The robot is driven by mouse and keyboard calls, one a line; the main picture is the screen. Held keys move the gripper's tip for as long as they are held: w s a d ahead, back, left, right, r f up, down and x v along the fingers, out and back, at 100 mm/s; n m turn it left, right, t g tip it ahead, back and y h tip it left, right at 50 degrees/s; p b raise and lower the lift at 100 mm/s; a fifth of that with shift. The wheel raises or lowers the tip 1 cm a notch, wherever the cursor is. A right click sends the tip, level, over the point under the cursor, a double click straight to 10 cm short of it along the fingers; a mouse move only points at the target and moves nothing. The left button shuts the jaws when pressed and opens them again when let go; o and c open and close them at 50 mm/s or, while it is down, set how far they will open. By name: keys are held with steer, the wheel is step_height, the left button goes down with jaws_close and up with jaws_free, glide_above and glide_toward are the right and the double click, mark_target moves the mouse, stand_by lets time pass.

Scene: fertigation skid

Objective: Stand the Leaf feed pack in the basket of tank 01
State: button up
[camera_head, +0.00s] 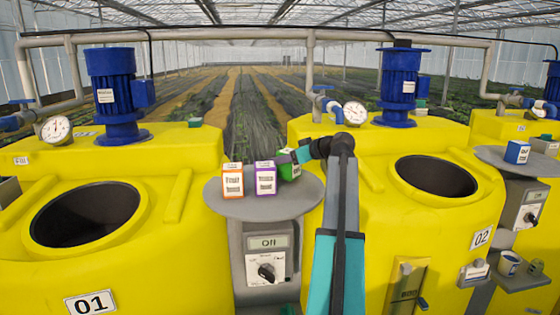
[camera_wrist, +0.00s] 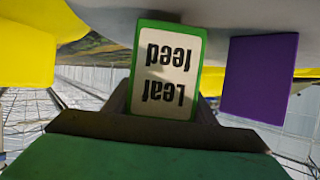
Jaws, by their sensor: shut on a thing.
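The Leaf feed pack (camera_wrist: 167,72) is green with a white label, upside down in the wrist view. My gripper (camera_head: 299,156) is shut on it at the right side of the round grey stand. In the head view the green pack (camera_head: 287,165) shows beside the purple pack, partly covered by my gripper. I cannot tell whether it still touches the stand. Tank 01 (camera_head: 120,255) is the yellow tank at the left, with a round dark opening (camera_head: 85,214). No basket can be made out inside that opening.
An orange-edged pack (camera_head: 232,180) and a purple-edged pack (camera_head: 265,178) stand on the grey round stand (camera_head: 240,208). The purple one also shows in the wrist view (camera_wrist: 258,78). A control box (camera_head: 265,262) reading Off is below. Blue pump (camera_head: 112,95) rises behind tank 01; tank 02 (camera_head: 440,230) is right.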

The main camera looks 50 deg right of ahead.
steer(key=shift+f, duration=0.45)
steer(key=shift+f, duration=0.15)
steer(key=o, duration=1.3)
steer(key=a+b+v, duration=0.1)
steer(key=b+v, duration=0.2)
steer(key=v, duration=0.9)
steer(key=shift+d, duration=0.45)
